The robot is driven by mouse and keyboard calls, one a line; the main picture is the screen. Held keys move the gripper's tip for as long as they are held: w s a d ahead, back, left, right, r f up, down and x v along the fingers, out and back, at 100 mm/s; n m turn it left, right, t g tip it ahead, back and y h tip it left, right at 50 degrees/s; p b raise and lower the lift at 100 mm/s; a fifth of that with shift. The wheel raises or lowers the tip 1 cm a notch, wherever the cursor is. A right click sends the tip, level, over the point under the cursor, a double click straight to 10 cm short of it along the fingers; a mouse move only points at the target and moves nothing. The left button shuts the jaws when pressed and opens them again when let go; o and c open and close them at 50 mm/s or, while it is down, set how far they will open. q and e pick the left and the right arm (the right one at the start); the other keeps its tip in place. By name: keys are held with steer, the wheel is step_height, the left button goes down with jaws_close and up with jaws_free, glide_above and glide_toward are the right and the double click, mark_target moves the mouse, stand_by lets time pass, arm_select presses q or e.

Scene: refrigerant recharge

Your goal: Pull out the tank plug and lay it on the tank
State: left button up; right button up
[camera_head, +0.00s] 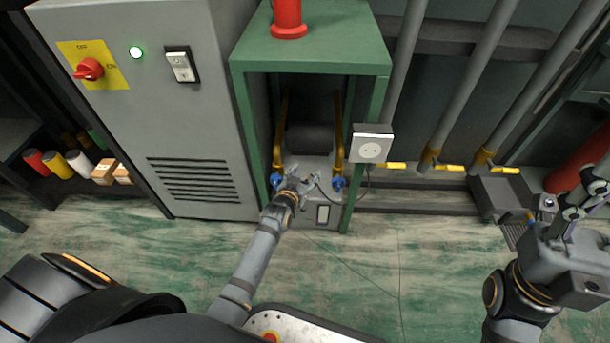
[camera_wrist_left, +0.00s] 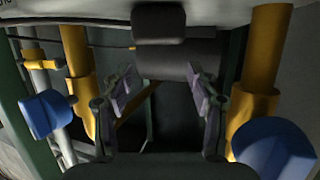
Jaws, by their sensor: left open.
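My left gripper (camera_head: 292,181) reaches to the front of the unit in the green frame. In the left wrist view its two fingers (camera_wrist_left: 161,92) are spread, with nothing between their pads. A black rounded block (camera_wrist_left: 158,22) shows at the top middle there, beyond the fingertips; I cannot tell whether it is the tank plug. A dark cylinder (camera_head: 310,138) lies inside the frame and also shows behind the fingers. A thin cable (camera_head: 367,188) hangs from the socket box toward my left gripper. My right gripper (camera_head: 574,192) is at the far right, away from the unit.
Yellow pipes (camera_head: 339,140) with blue valve knobs (camera_head: 339,183) flank the space on both sides. The green frame (camera_head: 377,90) encloses it. The socket box (camera_head: 371,146) juts out at the right post. A grey cabinet (camera_head: 150,120) stands left. The floor in front is partly clear.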

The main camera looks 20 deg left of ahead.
arm_select(q)
step_height(320, 180, up, 9)
steer(key=shift+r, duration=0.15)
stand_by(0.9)
